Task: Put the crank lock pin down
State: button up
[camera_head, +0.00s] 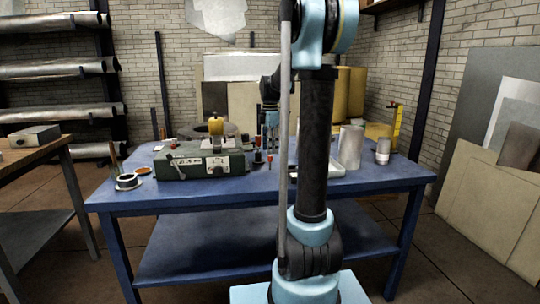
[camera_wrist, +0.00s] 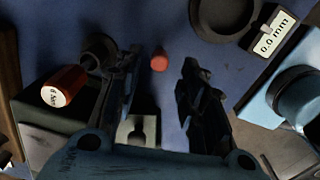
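My gripper (camera_wrist: 161,60) points down over the blue table, its two dark fingers spread apart. A small red-topped piece (camera_wrist: 159,62), possibly the crank lock pin, shows between the fingertips in the wrist view, with a gap on both sides. I cannot tell its full shape from above. In the head view my gripper (camera_head: 271,147) hangs just right of the green machine (camera_head: 205,163), above small red-and-black pieces (camera_head: 258,157). An orange-brown cylinder (camera_wrist: 62,88) with a white marked end lies outside the left finger in the wrist view.
A plate reading 0.0 mm (camera_wrist: 272,35) sits beside a dark round ring (camera_wrist: 222,14) at the wrist view's upper right. The blue table (camera_head: 210,195) also holds a metal cylinder (camera_head: 351,147), a smaller canister (camera_head: 383,151) and a round dish (camera_head: 128,181) at left.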

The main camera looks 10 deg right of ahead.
aim_at(270, 156)
notch_tip(270, 156, up, 8)
jog(key=shift+s+r, duration=0.15)
jog(key=shift+r, duration=0.05)
jog(key=s+f+m+t, duration=0.1)
jog(key=s+f+m, duration=0.35)
jog(key=s, duration=0.55)
jog(key=s+f+m, duration=0.3)
jog(key=s+m, duration=0.2)
jog(key=s, duration=0.5)
jog(key=s+f+m+t, duration=0.1)
jog(key=s+f+m, duration=0.9)
jog(key=s+f, duration=0.4)
jog(key=shift+s+f, duration=0.2)
jog(key=shift+f, duration=0.65)
